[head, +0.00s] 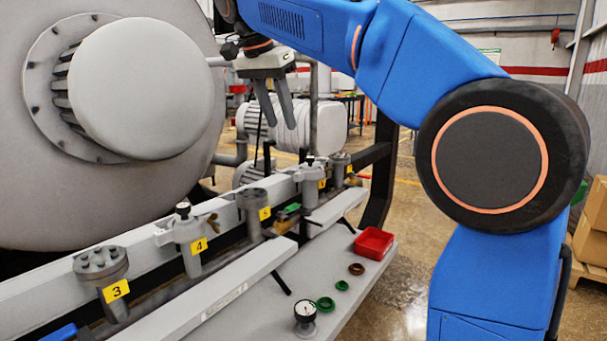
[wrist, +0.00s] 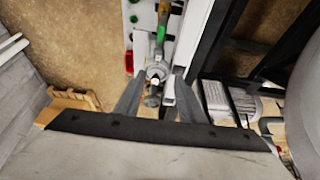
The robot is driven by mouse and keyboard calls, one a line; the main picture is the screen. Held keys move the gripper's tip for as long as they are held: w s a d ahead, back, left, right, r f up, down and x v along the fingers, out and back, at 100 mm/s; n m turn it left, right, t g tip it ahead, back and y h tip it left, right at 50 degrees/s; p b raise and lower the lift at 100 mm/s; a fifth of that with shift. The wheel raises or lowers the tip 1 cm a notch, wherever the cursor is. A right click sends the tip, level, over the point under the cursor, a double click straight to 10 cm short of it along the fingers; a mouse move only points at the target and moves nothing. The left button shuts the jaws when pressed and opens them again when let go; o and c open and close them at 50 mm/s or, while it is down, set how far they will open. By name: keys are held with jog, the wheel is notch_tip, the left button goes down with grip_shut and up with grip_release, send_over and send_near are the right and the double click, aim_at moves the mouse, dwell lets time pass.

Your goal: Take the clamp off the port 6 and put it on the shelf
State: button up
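The port marked 6 (head: 309,188) stands in the row on the rail, with a grey clamp (head: 309,172) with a dark knob at its top. The number on its yellow tag is small and hard to read. My gripper (head: 273,122) hangs above and left of it in the head view, fingers down, apart and empty. In the wrist view, a clamped port (wrist: 157,70) shows between and beyond the open fingers (wrist: 157,90); I cannot read its number. A pale shelf (head: 235,283) with a label strip runs along the front of the ports.
Ports 3 (head: 101,268), 4 (head: 188,240) and 5 (head: 254,205) stand nearer; port 4 carries a clamp. A lower bench (head: 262,318) holds a gauge (head: 305,314), a few rings and a red bin (head: 373,243). The furnace door (head: 140,90) is at left. The near shelf's top is clear.

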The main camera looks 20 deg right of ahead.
send_over(298, 173)
jog(key=s+a, duration=0.2)
notch_tip(298, 173, down, 9)
jog(key=shift+x, duration=2.7)
jog(key=shift+a, duration=0.1)
grip_shut()
